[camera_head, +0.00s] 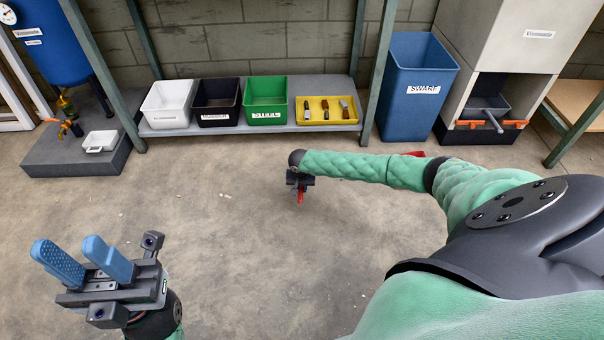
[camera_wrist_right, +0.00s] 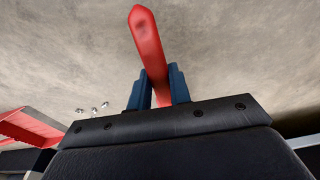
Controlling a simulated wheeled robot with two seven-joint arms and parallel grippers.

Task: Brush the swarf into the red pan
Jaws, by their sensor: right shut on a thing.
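My right gripper (camera_head: 298,188) is low over the floor and shut on a red handle (camera_wrist_right: 147,45). The handle sticks out between the blue fingers in the right wrist view; no bristles show, so I cannot tell its tool. A red ridged piece, apparently the pan (camera_wrist_right: 32,128), shows at the left edge of that view, apart from the fingers. A red part (camera_head: 412,154) shows behind my right forearm in the head view, mostly hidden. Silvery swarf (camera_wrist_right: 93,109) lies on the floor near the pan. My left gripper (camera_head: 78,252) is open and empty at the lower left.
A blue bin marked SWARF (camera_head: 412,100) stands at the back right. A low shelf (camera_head: 205,128) holds white, black and green bins and a yellow tray (camera_head: 310,121) with brushes. A white dish (camera_head: 100,141) is by the blue tank.

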